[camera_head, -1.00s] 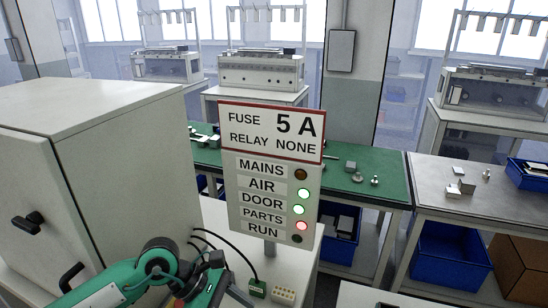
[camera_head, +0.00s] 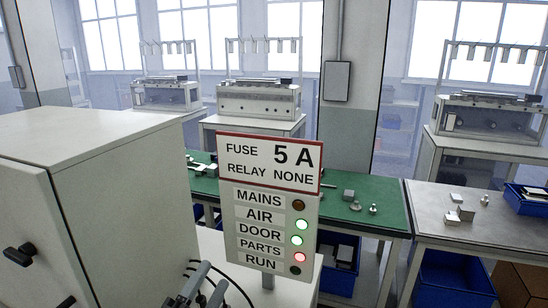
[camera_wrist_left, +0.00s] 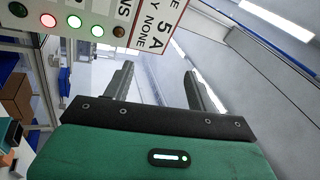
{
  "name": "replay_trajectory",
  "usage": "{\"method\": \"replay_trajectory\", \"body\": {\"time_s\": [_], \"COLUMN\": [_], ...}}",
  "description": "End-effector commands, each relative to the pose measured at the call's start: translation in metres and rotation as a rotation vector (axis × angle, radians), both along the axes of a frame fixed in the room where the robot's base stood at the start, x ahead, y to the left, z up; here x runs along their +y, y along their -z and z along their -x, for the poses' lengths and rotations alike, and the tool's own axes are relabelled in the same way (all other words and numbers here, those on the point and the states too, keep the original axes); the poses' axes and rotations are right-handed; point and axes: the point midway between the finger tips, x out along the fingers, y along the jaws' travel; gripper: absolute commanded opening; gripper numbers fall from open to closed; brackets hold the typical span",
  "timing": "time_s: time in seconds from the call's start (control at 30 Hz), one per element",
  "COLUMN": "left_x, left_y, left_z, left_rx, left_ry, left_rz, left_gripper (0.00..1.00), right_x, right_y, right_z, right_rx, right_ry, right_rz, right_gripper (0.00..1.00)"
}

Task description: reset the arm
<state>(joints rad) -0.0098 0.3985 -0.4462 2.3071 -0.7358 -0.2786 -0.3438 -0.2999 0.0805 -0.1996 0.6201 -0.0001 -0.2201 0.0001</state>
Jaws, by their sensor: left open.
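My left gripper (camera_head: 208,279) shows at the bottom of the head view, with only its grey fingers in the picture. It is in front of the white table, below and left of the sign. In the left wrist view its two fingers (camera_wrist_left: 156,78) stand apart with nothing between them. The rest of the left arm is below the head picture. My right gripper is in neither view.
A sign (camera_head: 270,165) reads fuse 5 A, relay none; AIR and DOOR lamps are green, PARTS red, MAINS and RUN dark. A white cabinet (camera_head: 110,150) stands left. Behind are a green bench (camera_head: 335,213), a grey bench (camera_head: 490,225) and blue bins (camera_head: 450,280).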

Motion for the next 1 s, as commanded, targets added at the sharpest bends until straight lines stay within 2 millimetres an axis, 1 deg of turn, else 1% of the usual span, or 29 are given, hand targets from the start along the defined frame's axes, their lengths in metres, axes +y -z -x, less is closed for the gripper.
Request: {"method": "replay_trajectory", "body": {"time_s": [0.03,0.07,0.13,0.27,0.3,0.37,0.4,0.47,0.5,0.57,0.6,0.73,0.8,0.87,0.9,0.97,1.0], "left_x": [0.013,0.021,0.040,0.070,0.077,0.087,0.093,0.100,0.104,0.108,0.110,0.112,0.112,0.111,0.110,0.109,0.108], "left_y": [0.015,0.024,0.050,0.102,0.119,0.144,0.161,0.186,0.201,0.222,0.234,0.262,0.273,0.281,0.285,0.290,0.300], "left_z": [-0.001,-0.002,-0.001,0.012,0.019,0.033,0.043,0.062,0.076,0.098,0.112,0.157,0.180,0.199,0.211,0.230,0.229], "left_rx": [0.095,0.153,0.293,0.551,0.632,0.754,0.835,0.958,1.037,1.150,1.219,1.414,1.505,1.579,1.628,1.698,1.709], "left_ry": [-0.045,-0.073,-0.140,-0.264,-0.302,-0.360,-0.400,-0.460,-0.499,-0.556,-0.591,-0.689,-0.737,-0.775,-0.799,-0.836,-0.843], "left_rz": [0.073,0.115,0.212,0.384,0.433,0.505,0.552,0.617,0.658,0.712,0.743,0.824,0.856,0.882,0.896,0.916,0.917], "left_gripper": [0.58,0.58,0.58,0.58,0.58,0.58,0.58,0.58,0.58,0.58,0.58,0.58,0.58,0.58,0.58,0.58,0.58], "right_x": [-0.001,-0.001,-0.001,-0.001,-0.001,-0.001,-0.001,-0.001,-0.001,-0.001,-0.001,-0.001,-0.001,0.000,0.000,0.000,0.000], "right_y": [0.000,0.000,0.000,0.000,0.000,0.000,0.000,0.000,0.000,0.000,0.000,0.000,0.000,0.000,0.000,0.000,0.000], "right_z": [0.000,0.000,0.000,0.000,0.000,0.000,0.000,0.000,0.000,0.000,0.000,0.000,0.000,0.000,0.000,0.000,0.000], "right_rx": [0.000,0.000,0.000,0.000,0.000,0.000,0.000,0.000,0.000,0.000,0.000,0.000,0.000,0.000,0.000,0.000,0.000], "right_ry": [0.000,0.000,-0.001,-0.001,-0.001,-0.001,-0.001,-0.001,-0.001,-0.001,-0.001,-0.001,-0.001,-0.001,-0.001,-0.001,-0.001], "right_rz": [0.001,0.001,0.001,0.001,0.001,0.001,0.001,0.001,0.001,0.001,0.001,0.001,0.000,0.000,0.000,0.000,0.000], "right_gripper": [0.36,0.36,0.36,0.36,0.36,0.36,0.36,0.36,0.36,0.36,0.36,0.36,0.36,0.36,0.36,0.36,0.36]}}
